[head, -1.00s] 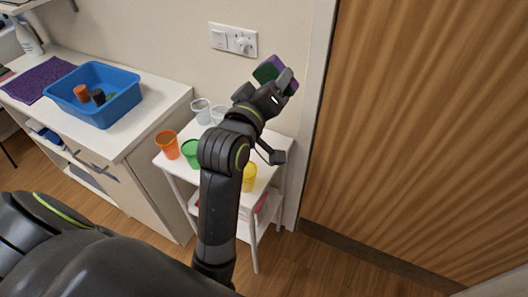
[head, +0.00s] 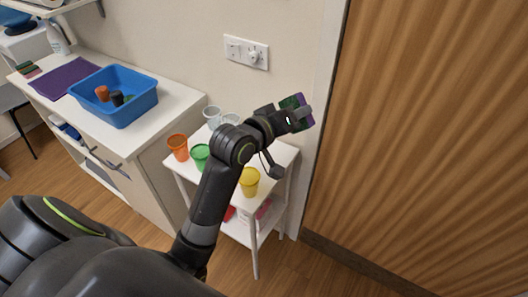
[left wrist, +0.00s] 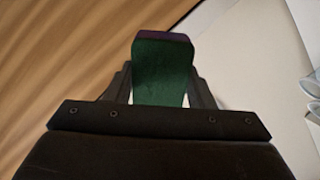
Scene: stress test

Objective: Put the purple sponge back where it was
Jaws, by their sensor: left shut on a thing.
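The sponge (head: 307,114) has a purple side and a dark green side. My left gripper (head: 300,113) is shut on it and holds it up in front of the wall, beside the door frame and above the right end of the small white table. In the left wrist view the sponge (left wrist: 162,70) stands between the two fingers, green face toward the camera, with a purple edge at its top. My right gripper is not in view.
The small white table (head: 277,158) holds orange (head: 178,147), green (head: 200,156), yellow (head: 249,181) and clear cups (head: 213,115). A white counter (head: 165,108) at left carries a blue tub (head: 117,116) and a purple mat (head: 64,77). A wooden door (head: 430,130) stands at right.

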